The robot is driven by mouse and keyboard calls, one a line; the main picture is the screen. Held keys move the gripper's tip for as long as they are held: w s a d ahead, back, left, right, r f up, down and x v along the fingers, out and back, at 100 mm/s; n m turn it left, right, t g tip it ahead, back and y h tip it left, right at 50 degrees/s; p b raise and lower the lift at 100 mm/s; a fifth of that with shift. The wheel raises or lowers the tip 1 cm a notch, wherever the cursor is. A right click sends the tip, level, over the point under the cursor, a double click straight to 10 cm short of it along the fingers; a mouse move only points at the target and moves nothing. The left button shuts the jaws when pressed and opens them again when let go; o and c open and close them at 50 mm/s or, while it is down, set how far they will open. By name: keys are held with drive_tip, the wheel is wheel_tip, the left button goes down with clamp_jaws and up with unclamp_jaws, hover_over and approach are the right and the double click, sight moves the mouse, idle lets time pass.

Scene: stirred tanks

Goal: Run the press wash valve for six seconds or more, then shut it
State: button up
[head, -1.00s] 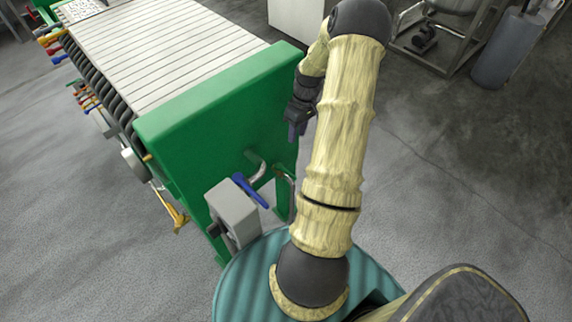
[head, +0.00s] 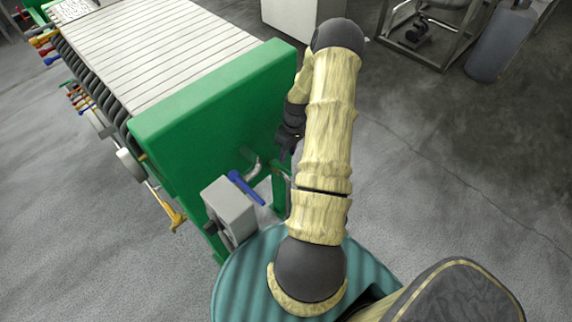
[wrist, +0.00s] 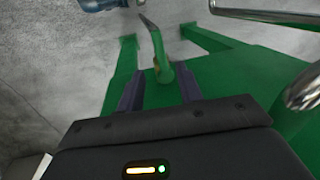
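The green filter press end plate (head: 215,120) stands left of my arm. On its face are a blue lever (head: 246,188) on a bent metal pipe (head: 252,167) and a grey box (head: 229,208). Which of these is the wash valve is not labelled. My gripper (head: 286,150) hangs beside the plate's right edge, partly hidden by my arm. In the wrist view my gripper (wrist: 161,92) is open, its two dark fingers apart. A green handle-like part (wrist: 168,72) with a curved metal end (wrist: 153,38) shows between and beyond them; contact cannot be told.
The press's pale plate stack (head: 160,50) runs to the back left, with coloured handles along its left side. A yellow lever (head: 175,216) is low at left. A metal pipe (wrist: 265,17) crosses the wrist view's upper right. Floor on the right is clear; a grey cylinder (head: 500,42) stands behind.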

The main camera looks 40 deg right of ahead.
sight(285, 169)
drive_tip(key=f, duration=0.3)
drive_tip(key=a+f, duration=0.1)
drive_tip(key=f, duration=0.2)
drive_tip(key=shift+s+a+f, duration=0.1)
drive_tip(key=shift+a+f, duration=0.1)
drive_tip(key=shift+f, duration=0.15)
clamp_jaws()
